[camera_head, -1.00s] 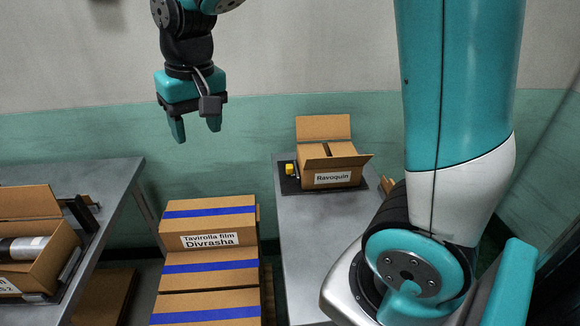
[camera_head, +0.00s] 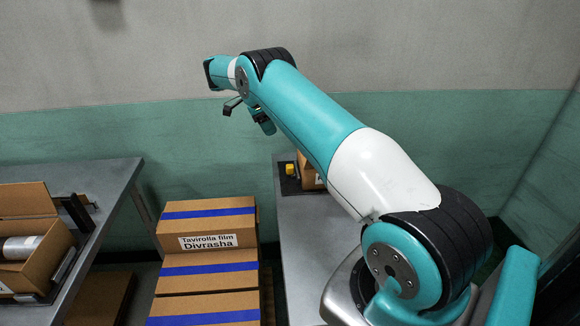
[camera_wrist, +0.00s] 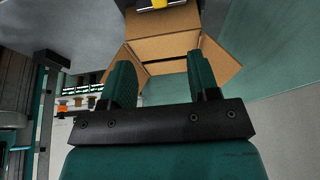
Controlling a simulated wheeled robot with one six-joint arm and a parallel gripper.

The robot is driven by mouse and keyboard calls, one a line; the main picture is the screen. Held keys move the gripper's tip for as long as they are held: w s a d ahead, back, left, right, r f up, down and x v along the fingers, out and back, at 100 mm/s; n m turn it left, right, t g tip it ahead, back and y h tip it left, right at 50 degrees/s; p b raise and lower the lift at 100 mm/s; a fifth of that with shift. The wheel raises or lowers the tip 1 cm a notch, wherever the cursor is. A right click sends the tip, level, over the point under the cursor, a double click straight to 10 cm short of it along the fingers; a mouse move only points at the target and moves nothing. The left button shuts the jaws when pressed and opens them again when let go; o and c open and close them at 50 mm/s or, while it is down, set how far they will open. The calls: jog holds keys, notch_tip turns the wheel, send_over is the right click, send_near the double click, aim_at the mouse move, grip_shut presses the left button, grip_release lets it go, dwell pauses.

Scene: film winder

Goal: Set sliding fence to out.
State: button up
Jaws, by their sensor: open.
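A small yellow block (camera_head: 289,169) stands on a dark plate (camera_head: 287,186) at the back of the right table, beside a cardboard box (camera_head: 309,176) that my arm mostly hides. In the wrist view the yellow piece (camera_wrist: 158,3) is at the top edge, beyond the open box (camera_wrist: 170,50). I cannot tell for certain which part is the sliding fence. My gripper (camera_wrist: 162,75) is open and empty, with its two fingers apart, in front of the box in that view.
The left table holds an open carton (camera_head: 52,263) with a roll (camera_head: 20,248) and a dark bracket (camera_head: 76,211). Stacked cartons with blue tape (camera_head: 209,226) stand between the tables. The right table's near surface (camera_head: 303,240) is clear.

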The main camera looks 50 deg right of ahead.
jog(key=b, duration=1)
send_near(291, 166)
jog(key=f, duration=0.2)
jog(key=x, duration=0.7)
jog(key=shift+s+d+f+p, duration=0.1)
jog(key=shift+s+d+p, duration=0.05)
jog(key=shift+d+p, duration=0.3)
grip_shut()
jog(key=shift+w+a+b, duration=0.55)
jog(key=shift+w+a, duration=0.35)
jog(key=shift+a, duration=0.25)
jog(key=shift+w+a, duration=0.2)
